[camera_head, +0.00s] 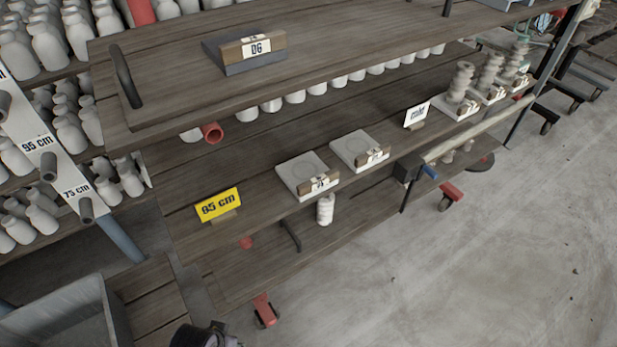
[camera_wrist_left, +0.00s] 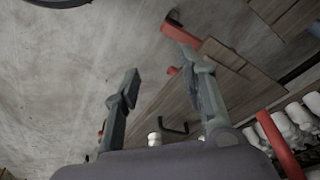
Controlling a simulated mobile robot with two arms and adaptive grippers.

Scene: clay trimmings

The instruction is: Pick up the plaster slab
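Two pale, square plaster slabs lie flat on the middle shelf in the head view. The nearer slab (camera_head: 296,171) has a small wooden label block at its front edge. The farther slab (camera_head: 351,146) lies just right of and behind it, also with a label block. In the left wrist view my left gripper (camera_wrist_left: 161,76) has its two fingers spread apart with nothing between them. Neither slab can be made out in that view. A dark piece of my own arm shows at the bottom edge of the head view. My right gripper is not in view.
The slabs' shelf (camera_head: 260,165) sits under an overhanging upper shelf (camera_head: 160,60) with a dark block (camera_head: 232,67). A yellow "65 cm" sign (camera_head: 217,205) stands left of the slabs. A white card (camera_head: 417,114) and stacked clay pieces (camera_head: 461,82) stand right. Open floor lies in front.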

